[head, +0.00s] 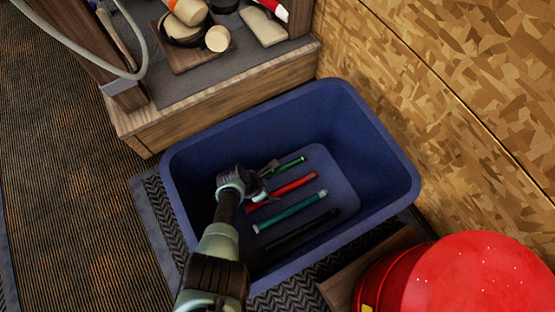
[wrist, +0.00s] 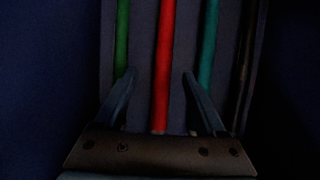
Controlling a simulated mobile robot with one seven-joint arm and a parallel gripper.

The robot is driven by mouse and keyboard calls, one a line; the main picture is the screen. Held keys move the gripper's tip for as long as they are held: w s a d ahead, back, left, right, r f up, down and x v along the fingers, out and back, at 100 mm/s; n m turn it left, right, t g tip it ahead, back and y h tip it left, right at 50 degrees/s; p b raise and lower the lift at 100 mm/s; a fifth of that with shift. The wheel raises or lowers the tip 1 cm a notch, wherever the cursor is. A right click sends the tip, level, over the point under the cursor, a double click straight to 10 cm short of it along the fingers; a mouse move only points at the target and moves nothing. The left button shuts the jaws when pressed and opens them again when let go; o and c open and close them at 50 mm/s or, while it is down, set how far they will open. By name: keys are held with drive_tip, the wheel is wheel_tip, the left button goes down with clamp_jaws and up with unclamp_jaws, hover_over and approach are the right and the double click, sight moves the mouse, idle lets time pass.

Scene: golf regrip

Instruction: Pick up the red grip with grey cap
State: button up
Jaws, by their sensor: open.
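The red grip (head: 293,186) lies on the floor of the blue bin (head: 345,130), between a green grip (head: 286,167) and a teal grip (head: 292,212). My gripper (head: 264,184) is inside the bin, over the near part of the red grip. In the wrist view, my open gripper (wrist: 160,75) has one finger on each side of the red grip (wrist: 164,60), apart from it. The left finger is close to the green grip (wrist: 122,40), the right one close to the teal grip (wrist: 208,45).
A black grip (head: 302,230) lies beyond the teal one. The bin walls surround the grips. A wooden bench (head: 215,95) stands behind the bin, a chipboard wall (head: 460,90) to the right, and a red round container (head: 470,275) at the front right.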

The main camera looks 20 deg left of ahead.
sight(275, 194)
drive_tip(key=b+x, duration=0.2)
drive_tip(key=s+b+x, duration=0.1)
drive_tip(key=b+x, duration=0.1)
drive_tip(key=shift+f, duration=0.3)
drive_tip(key=shift+w+d+f+b, duration=0.1)
drive_tip(key=shift+w+f+b, duration=0.15)
drive_tip(key=shift+f+b, duration=0.3)
drive_tip(key=shift+r, duration=0.15)
clamp_jaws()
